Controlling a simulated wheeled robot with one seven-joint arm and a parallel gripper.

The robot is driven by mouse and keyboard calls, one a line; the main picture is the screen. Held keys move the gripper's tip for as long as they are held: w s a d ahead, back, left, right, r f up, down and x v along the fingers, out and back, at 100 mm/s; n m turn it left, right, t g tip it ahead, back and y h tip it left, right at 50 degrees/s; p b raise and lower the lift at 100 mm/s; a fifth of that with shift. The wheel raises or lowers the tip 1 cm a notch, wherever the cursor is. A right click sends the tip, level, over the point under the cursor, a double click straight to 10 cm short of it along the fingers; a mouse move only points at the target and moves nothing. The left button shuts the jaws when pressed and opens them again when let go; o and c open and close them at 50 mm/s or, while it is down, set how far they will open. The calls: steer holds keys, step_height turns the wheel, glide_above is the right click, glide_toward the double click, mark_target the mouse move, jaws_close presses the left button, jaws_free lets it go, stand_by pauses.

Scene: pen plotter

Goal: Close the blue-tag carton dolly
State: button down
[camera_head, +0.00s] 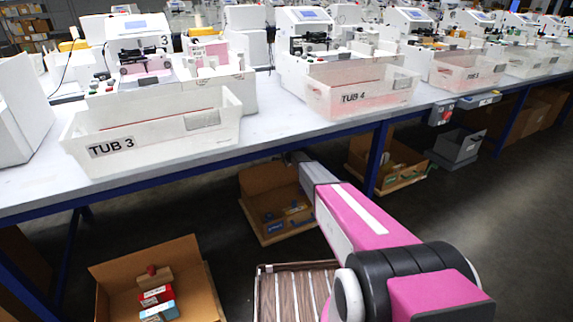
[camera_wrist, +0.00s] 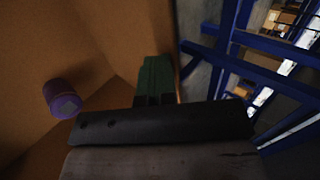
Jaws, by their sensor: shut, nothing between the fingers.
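In the head view, an open brown carton (camera_head: 256,187) stands low under the table, with a small blue patch (camera_head: 275,226) on its front that looks like the blue tag. My arm reaches down in front of it, and its far end passes beside the carton's upper right, under the table edge. In the wrist view, my gripper (camera_wrist: 155,98) is shut and empty, close to brown cardboard walls (camera_wrist: 110,35). A dark green shape shows at the fingers; I cannot tell whether it is part of them. A purple cylinder (camera_wrist: 62,98) is left of the fingers.
Another open carton (camera_head: 205,285) with small boxes stands at front left. A third carton (camera_head: 362,150) and a grey bin (camera_head: 458,146) are under the table to the right. Blue table legs (camera_head: 376,160) stand between. The floor at right is clear.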

steer(key=shift+w+a, duration=0.3)
steer(key=shift+w, duration=0.4)
steer(key=shift+w+a, duration=0.25)
steer(key=shift+w, duration=0.45)
